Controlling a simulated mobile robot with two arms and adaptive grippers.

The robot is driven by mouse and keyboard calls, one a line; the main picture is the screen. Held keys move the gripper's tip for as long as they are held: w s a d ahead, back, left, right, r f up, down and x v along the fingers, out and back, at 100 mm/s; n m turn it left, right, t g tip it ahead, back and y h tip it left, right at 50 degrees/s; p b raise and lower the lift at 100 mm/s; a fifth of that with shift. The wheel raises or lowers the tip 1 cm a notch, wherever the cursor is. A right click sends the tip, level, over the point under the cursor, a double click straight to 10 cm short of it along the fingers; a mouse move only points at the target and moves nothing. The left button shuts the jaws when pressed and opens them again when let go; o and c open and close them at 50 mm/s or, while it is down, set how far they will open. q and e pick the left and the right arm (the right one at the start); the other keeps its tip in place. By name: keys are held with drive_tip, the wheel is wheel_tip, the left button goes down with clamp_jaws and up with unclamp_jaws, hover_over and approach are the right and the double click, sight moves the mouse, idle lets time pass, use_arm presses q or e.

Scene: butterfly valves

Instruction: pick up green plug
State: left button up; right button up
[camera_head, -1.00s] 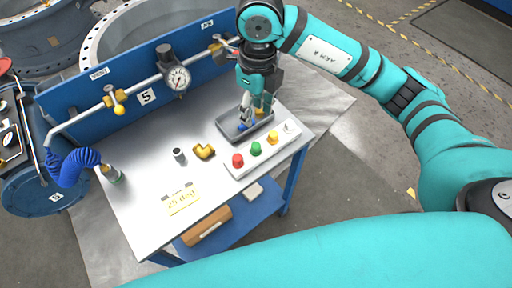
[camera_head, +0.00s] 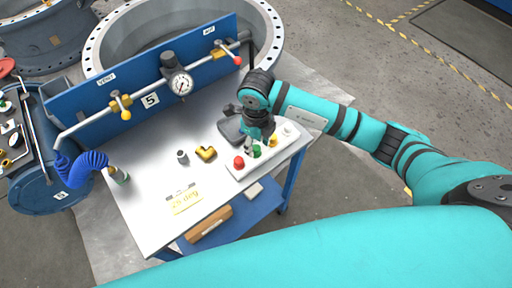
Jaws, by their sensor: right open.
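The green plug (camera_head: 257,152) stands in the white holder strip (camera_head: 236,173) on the bench, between the red plug (camera_head: 239,162) and the yellow plug (camera_head: 273,141). My right gripper (camera_head: 253,150) is open and points down at the green plug, with its fingers very close to it. I cannot tell whether the fingers touch it, since the gripper partly covers it. My left gripper is not in view.
A white plug (camera_head: 287,129) stands at the strip's right end. A grey tray (camera_head: 229,130) lies behind the strip, partly hidden by my gripper. A yellow elbow fitting (camera_head: 206,153) and a small grey fitting (camera_head: 182,157) stand left. A gauge (camera_head: 181,84) is on the pipe behind.

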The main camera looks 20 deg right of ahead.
sight(256, 148)
drive_tip(key=shift+w+f+p, duration=0.1)
drive_tip(key=shift+f+p, duration=0.2)
drive_tip(key=shift+f, duration=1.2)
drive_tip(key=shift+c, duration=0.4)
drive_tip(key=c, duration=0.6)
